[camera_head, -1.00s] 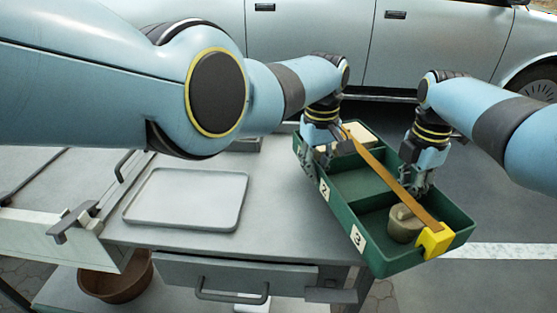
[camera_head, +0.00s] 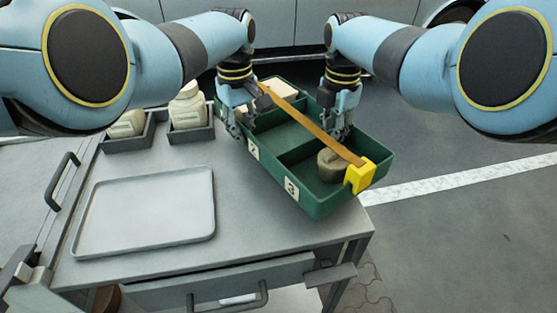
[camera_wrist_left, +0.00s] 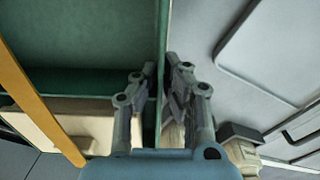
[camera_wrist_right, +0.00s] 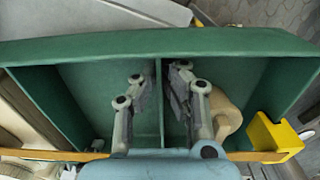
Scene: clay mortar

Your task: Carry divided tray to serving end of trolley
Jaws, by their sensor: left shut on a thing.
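The green divided tray (camera_head: 327,200) lies diagonally over the right part of the grey trolley (camera_head: 255,243), its right end overhanging the edge. Whether it touches the top I cannot tell. Its compartments hold a cream block (camera_head: 280,88) at the far end and a tan, rounded object (camera_head: 331,165) near label 3. An orange strap (camera_head: 312,124) with a yellow clamp (camera_head: 359,176) runs along it. My left gripper (camera_wrist_left: 162,85) is shut on the tray's side wall. My right gripper (camera_wrist_right: 160,90) straddles the inner divider; whether its fingers grip it is unclear.
A shallow pale tray (camera_head: 147,212) lies flat on the trolley's left part. Two small grey bins holding pale containers (camera_head: 187,108) stand behind it. A car (camera_head: 285,40) stands behind the trolley. Paved floor with a white line is open to the right.

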